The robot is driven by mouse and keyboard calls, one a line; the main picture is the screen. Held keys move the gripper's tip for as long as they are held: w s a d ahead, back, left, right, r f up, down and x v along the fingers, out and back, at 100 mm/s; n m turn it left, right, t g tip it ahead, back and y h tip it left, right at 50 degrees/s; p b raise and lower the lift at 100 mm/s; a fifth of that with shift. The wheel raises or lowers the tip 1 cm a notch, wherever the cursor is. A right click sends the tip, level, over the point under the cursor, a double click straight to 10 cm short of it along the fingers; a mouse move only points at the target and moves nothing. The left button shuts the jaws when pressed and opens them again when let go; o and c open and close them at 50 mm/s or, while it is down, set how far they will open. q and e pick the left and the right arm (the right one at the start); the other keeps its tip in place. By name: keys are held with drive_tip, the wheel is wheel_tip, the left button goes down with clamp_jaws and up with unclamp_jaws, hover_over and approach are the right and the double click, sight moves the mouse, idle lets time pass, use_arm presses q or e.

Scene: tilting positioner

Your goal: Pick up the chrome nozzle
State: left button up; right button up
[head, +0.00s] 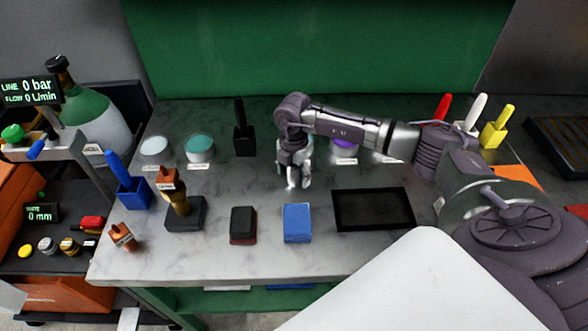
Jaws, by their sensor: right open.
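My right gripper (297,182) points down over the back middle of the marble-look bench (270,262). Its jaws are open, with pale, shiny fingertips close to the bench top. I cannot pick out the chrome nozzle for certain; shiny metal around the fingertips cannot be told apart from the gripper itself. A copper-coloured piece (122,237) stands at the bench's front left corner. A torch-like tool with a copper-brown top (172,182) stands on a dark base behind it. My left gripper is not in view.
In front of my right gripper lie a blue block (297,223), a dark red-edged block (243,225) and a black tray (373,209). A black holder (244,140), teal dish (200,147) and white dish (154,148) stand back left. Coloured-handled tools (497,128) stand back right.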

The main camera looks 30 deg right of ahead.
drive_tip(key=c, duration=1.2)
drive_tip(key=shift+c, duration=0.2)
drive_tip(key=shift+r, duration=0.15)
